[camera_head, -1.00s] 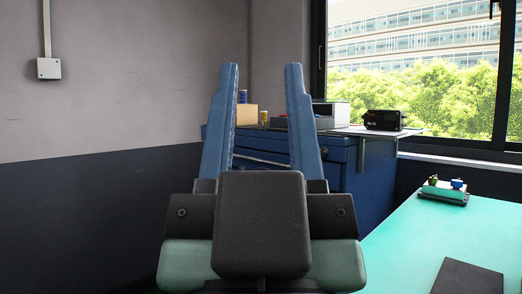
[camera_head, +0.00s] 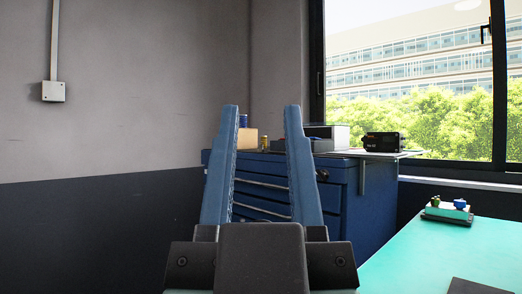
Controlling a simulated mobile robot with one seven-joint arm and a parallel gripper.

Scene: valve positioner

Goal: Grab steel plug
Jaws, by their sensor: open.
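My gripper (camera_head: 262,108) is in the lower middle of the view, its two blue fingers pointing up and spread apart. I cannot make out a steel plug for certain. A small fixture (camera_head: 447,210) with a green part and a blue part on top sits on the table at the right; its parts are too small to identify.
A blue drawer cabinet (camera_head: 345,195) stands behind the fingers. On its top are a tan box (camera_head: 247,138), a small yellow item (camera_head: 265,145), a grey-white box (camera_head: 328,137) and a black device (camera_head: 383,142). A green-topped table (camera_head: 425,255) is at the right, mostly bare.

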